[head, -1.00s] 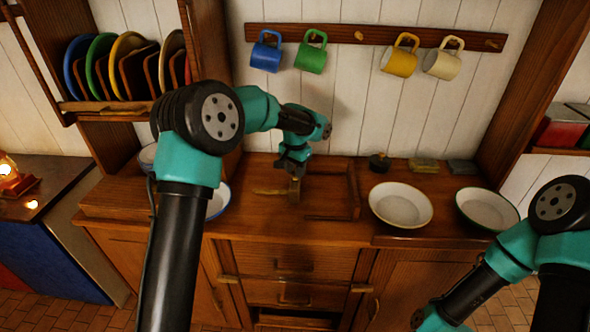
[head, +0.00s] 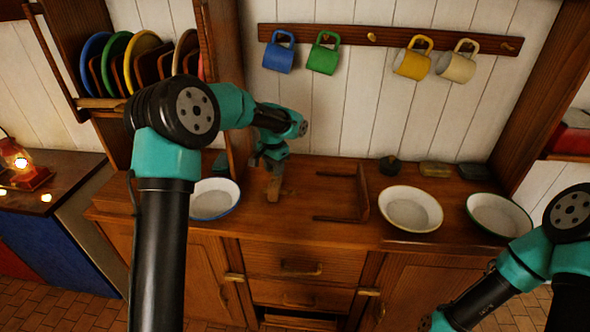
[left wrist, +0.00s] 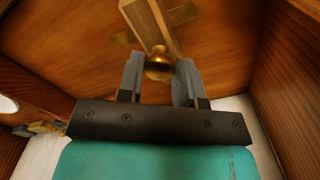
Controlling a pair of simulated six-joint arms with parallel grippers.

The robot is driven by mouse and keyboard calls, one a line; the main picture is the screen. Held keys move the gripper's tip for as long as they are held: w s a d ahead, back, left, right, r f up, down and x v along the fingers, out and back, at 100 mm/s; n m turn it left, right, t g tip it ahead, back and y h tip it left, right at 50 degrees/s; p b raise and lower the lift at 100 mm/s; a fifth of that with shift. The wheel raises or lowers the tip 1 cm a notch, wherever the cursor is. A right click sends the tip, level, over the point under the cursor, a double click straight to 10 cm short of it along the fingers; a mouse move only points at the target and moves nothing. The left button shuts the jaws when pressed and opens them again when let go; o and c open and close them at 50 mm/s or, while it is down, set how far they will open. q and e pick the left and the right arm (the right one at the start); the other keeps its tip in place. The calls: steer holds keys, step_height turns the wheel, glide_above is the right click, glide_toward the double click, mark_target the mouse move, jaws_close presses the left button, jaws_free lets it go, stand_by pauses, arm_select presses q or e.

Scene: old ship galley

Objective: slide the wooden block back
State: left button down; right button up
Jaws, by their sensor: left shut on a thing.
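A pale wooden bar (left wrist: 147,22) with brass plates runs away from the knob. The gripper and arm hide part of the block in the head view. My right arm shows at the lower right, and its fingers are out of the frame.
A blue-rimmed bowl (head: 213,203) stands just left of the block. A U-shaped wooden rail frame (head: 362,192) lies to its right. A white bowl (head: 410,211) and a green-rimmed bowl (head: 499,217) stand further right. Mugs hang on the rack (head: 385,38) above.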

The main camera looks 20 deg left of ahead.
arm_select(q)
steer(key=a, duration=0.3)
steer(key=shift+s+a, duration=0.15)
steer(key=shift+s, duration=0.15)
steer(key=c, duration=0.8)
jaws_free()
steer(key=shift+a, duration=0.1)
steer(key=shift+r, duration=0.1)
step_height(320, 180, up, 17)
steer(key=shift+r, duration=0.15)
